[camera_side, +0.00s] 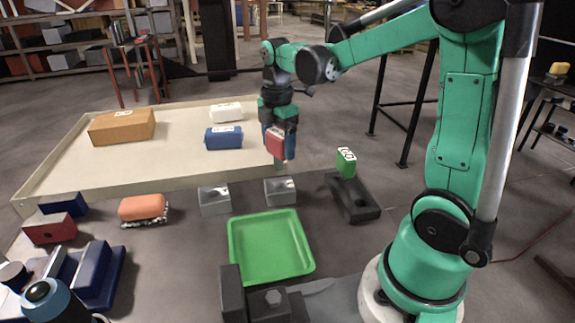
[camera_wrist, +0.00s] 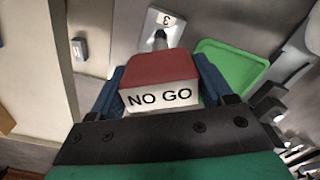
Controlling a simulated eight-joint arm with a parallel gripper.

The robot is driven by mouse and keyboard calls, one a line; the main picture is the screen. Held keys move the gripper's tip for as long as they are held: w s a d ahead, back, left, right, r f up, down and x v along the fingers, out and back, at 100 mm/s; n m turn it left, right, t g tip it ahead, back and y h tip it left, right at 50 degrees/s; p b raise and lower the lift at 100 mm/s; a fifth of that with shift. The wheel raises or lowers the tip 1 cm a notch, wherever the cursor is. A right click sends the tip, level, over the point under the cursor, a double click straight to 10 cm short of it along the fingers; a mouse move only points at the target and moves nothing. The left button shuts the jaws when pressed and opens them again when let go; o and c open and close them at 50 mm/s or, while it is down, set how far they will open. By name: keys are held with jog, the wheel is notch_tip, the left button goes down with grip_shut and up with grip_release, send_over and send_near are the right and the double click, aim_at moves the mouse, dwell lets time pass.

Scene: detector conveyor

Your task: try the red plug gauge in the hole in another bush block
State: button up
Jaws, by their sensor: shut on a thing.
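My gripper (camera_side: 277,150) is shut on the red plug gauge (camera_side: 275,141), above the right grey bush block (camera_side: 281,195). In the wrist view the gauge (camera_wrist: 160,68) has a white end marked "NO GO", between the fingers. Its grey pin (camera_wrist: 160,40) points at the block marked 3 (camera_wrist: 177,22). The pin appears to be above the block; its exact line with the hole is unclear, as the gauge hides part of the top. A second grey bush block (camera_side: 214,207) stands to the left, its hole visible; it also shows in the wrist view (camera_wrist: 79,48).
A green tray (camera_side: 270,250) lies in front of the blocks. A green gauge (camera_side: 346,163) stands in a dark holder (camera_side: 355,203) at right. An orange block (camera_side: 142,206) sits at left. The pale conveyor (camera_side: 70,165) behind carries several boxes.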

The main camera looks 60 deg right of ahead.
dwell(0.3)
jog(key=w+a+r+n, duration=0.1)
jog(key=w+a+r, duration=0.1)
jog(key=w+a, duration=0.7)
jog(key=shift+w+a+n, duration=0.3)
jog(key=shift+w, duration=0.25)
jog(key=shift+f, duration=0.1)
jog(key=shift+f, duration=2.3)
jog(key=shift+f, duration=1.9)
jog(key=shift+r, duration=0.1)
notch_tip(320, 180, up, 6)
jog(key=shift+r, duration=0.25)
